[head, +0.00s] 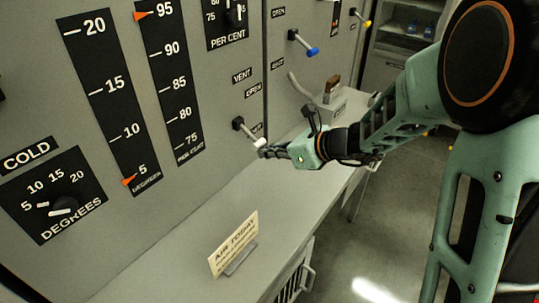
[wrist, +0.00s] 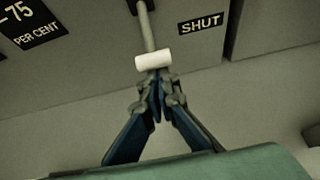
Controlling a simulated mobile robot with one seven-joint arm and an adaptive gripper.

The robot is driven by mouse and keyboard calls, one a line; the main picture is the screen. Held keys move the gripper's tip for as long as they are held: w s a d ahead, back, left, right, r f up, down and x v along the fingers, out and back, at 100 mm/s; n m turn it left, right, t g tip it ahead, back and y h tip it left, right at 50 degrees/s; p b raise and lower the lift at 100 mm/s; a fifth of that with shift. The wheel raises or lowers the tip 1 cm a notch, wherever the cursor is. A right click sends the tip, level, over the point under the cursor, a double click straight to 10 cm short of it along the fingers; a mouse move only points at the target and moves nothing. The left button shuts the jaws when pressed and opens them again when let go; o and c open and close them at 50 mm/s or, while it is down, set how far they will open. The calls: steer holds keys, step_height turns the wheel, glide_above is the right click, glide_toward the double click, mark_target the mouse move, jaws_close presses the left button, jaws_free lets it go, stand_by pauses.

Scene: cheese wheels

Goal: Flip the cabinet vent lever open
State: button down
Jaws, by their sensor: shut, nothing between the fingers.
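The vent lever (head: 246,133) sticks out of the grey cabinet face, below the labels VENT and OPEN, and points down to the right. It has a dark pivot, a metal rod and a white cylindrical handle (head: 260,144). The handle also shows in the wrist view (wrist: 153,60), next to the SHUT label (wrist: 201,21). My gripper (head: 270,152) is shut with nothing between its fingers. In the wrist view its fingertips (wrist: 155,76) meet just below the handle; I cannot tell whether they touch it.
A blue-tipped lever (head: 303,43) and a yellow-tipped lever (head: 362,19) stand farther along the panel. A grey ledge (head: 190,215) runs below, bearing a small sign (head: 234,243). Open floor is at the right.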

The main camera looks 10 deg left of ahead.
mark_target(260, 142)
steer(key=shift+r, duration=0.1)
stand_by(0.3)
steer(key=shift+d+r+p, duration=0.1)
steer(key=shift+r+p, duration=0.1)
steer(key=shift+p, duration=0.55)
steer(key=shift+s+d+r+h+p, duration=0.1)
steer(key=shift+r+h+p, duration=0.15)
steer(key=shift+h+p, duration=0.3)
steer(key=r+p, duration=0.3)
steer(key=p, duration=0.1)
steer(key=shift+s+d+r+p, duration=0.1)
steer(key=shift+d+r+p, duration=0.25)
steer(key=shift+d+p, duration=0.05)
steer(key=shift+a+r+g+p, duration=0.15)
steer(key=shift+r+g+p, duration=0.15)
steer(key=shift+r+p, duration=0.55)
steer(key=shift+r, duration=0.3)
